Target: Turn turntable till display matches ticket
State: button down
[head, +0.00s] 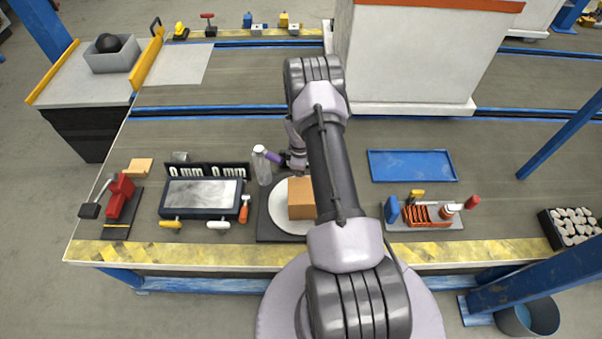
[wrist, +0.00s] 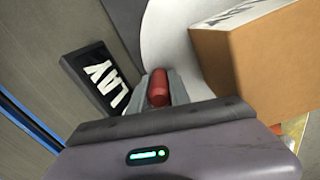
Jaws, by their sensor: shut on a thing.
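The white round turntable (head: 278,207) sits on a dark base, and its disc (wrist: 165,38) also shows in the wrist view. A brown cardboard box (head: 300,200) stands on it, and the box (wrist: 255,60) fills the upper right of the wrist view. My gripper (wrist: 159,90) is shut on a red knob (wrist: 158,80) near the disc's edge. In the head view my arm hides the fingertips and part of the turntable. I cannot make out a ticket.
A clear bottle (head: 262,166) is close by. A tool tray (head: 424,222) lies to the right. An empty blue tray (head: 411,166) lies behind it.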

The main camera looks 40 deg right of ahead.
dwell(0.4)
jog(key=c, duration=1.2)
grip_release()
notch_tip(320, 180, up, 17)
jog(key=p, duration=0.6)
jog(key=shift+r+p, duration=0.2)
jog(key=shift+p, duration=0.15)
